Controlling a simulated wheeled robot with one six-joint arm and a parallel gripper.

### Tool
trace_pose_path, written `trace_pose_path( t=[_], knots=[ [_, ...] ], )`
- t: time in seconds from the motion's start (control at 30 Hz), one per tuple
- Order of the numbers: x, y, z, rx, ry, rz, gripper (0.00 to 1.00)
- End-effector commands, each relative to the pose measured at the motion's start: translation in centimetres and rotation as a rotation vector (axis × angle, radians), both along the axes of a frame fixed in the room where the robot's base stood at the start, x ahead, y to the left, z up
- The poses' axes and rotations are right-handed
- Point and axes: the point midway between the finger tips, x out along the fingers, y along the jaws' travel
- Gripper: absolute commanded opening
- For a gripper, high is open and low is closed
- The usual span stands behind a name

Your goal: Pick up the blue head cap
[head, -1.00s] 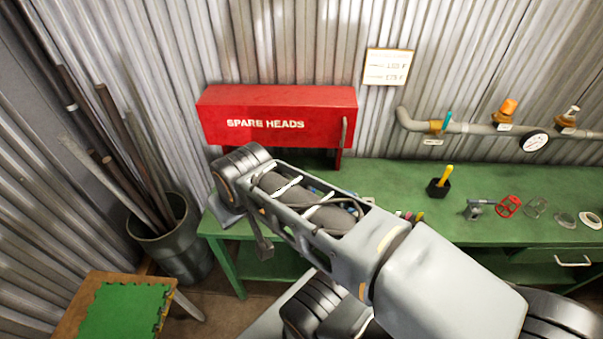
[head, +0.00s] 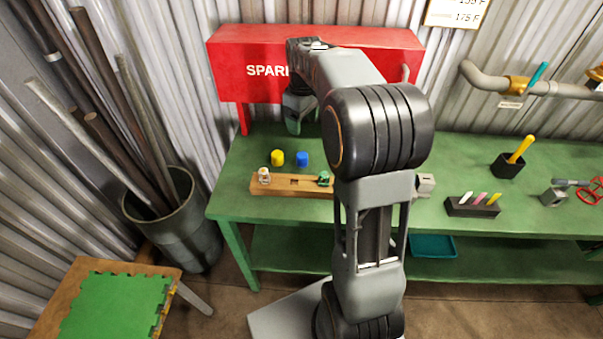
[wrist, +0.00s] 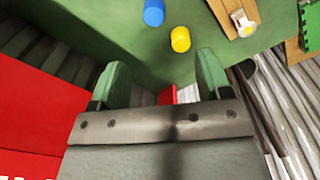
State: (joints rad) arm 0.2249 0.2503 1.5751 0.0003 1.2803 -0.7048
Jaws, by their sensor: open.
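The blue head cap (head: 302,159) stands on the green bench (head: 232,185), right of a yellow cap (head: 277,158) and behind a wooden rack (head: 281,184). In the wrist view the blue cap (wrist: 154,12) is at the top edge, partly cut off, with the yellow cap (wrist: 180,39) closer to the fingers. My gripper (head: 297,118) hangs in front of the red cabinet, above and behind the caps. In the wrist view my gripper (wrist: 160,78) has its two green fingers wide apart with nothing between them.
The red SPARE HEADS cabinet (head: 228,76) is close behind my gripper. The rack holds a clear-and-white head (head: 264,175) and a green one (head: 324,178). A black holder (head: 473,207) with coloured sticks stands right. A bin of pipes (head: 180,225) stands left of the bench.

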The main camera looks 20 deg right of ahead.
Motion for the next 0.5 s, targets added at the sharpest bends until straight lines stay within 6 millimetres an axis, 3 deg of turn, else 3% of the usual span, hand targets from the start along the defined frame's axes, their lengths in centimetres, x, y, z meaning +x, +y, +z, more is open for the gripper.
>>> trace_pose_path(
  t=[0.03,0.17,0.5],
  knots=[
    [0.7,-0.5,-1.6,0.002,0.012,0.014,0.71],
    [1.5,-1.0,-3.0,0.006,0.031,0.043,0.71],
    [1.7,-1.1,-8.8,0.007,0.039,0.054,0.71]
  ],
)
